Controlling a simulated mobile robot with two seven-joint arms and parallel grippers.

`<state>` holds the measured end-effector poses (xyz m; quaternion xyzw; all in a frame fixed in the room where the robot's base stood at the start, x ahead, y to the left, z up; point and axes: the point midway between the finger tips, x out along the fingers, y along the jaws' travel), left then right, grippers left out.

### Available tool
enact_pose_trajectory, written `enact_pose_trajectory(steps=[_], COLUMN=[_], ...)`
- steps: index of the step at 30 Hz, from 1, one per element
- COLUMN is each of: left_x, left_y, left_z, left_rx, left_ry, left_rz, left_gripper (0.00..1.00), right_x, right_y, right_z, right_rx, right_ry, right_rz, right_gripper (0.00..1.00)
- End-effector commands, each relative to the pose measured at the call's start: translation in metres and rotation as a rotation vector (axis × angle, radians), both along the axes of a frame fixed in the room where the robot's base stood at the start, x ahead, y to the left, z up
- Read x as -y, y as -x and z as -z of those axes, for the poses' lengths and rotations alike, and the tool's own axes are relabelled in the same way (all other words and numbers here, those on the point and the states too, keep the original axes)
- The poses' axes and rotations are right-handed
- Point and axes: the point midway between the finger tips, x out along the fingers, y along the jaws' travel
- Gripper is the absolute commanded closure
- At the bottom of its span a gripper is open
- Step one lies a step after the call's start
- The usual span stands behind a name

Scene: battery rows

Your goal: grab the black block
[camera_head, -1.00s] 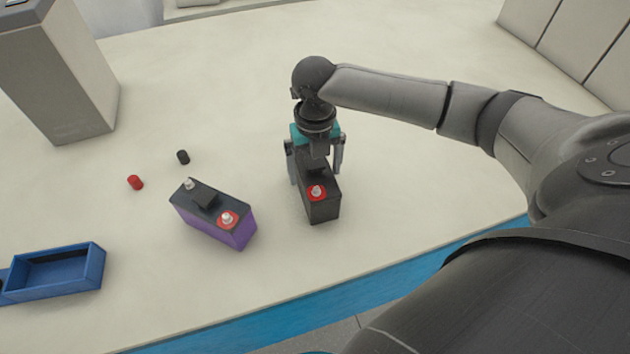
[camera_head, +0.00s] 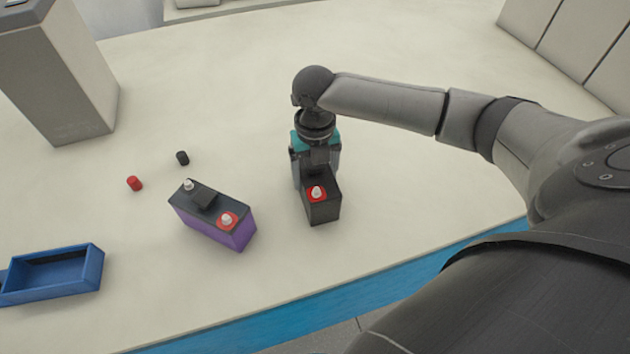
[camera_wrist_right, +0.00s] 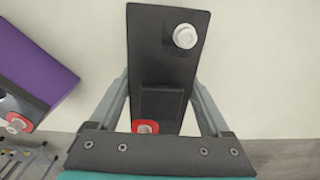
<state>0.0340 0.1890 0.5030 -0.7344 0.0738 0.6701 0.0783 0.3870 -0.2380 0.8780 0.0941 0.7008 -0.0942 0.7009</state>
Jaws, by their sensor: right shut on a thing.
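The black block (camera_head: 321,205) is a battery-shaped box standing on the table, with a red-ringed white terminal on its near end in the head view. My right gripper (camera_head: 316,166) is above its far part, with its fingers closed on the two long sides. In the right wrist view the black block (camera_wrist_right: 165,60) lies between the fingers of the gripper (camera_wrist_right: 162,95), showing a plain white terminal at the top and a red-ringed one partly hidden by the gripper. My left gripper is not in view.
A purple battery with a black top (camera_head: 214,217) stands left of the black block. A red cap (camera_head: 134,184) and a black cap (camera_head: 182,158) lie farther left. A blue tray (camera_head: 95,272) is at the lower left, and a grey box (camera_head: 60,75) stands behind.

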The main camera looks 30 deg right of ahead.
Motion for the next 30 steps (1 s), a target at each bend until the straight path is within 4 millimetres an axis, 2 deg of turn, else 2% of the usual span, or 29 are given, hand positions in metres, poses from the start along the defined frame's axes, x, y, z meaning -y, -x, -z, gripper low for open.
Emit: enact_pose_trajectory(steps=[1, 6, 20, 26, 30], left_x=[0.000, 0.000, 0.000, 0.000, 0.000], left_y=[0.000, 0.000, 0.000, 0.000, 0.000], left_z=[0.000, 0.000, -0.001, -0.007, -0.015], left_rx=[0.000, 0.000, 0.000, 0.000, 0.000], left_ry=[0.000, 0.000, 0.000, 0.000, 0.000], left_rz=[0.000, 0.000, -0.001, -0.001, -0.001], left_gripper=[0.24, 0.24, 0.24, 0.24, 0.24], right_x=[0.001, 0.001, 0.001, 0.001, 0.000], right_y=[0.000, 0.000, -0.003, -0.004, -0.004], right_z=[-0.001, -0.001, -0.006, -0.027, -0.057], right_rx=[0.000, 0.000, 0.009, 0.013, 0.014], right_ry=[0.002, 0.002, -0.001, -0.001, -0.001], right_rz=[0.001, 0.001, 0.001, 0.002, 0.000], right_gripper=[0.80, 0.99, 1.00, 1.00, 1.00])
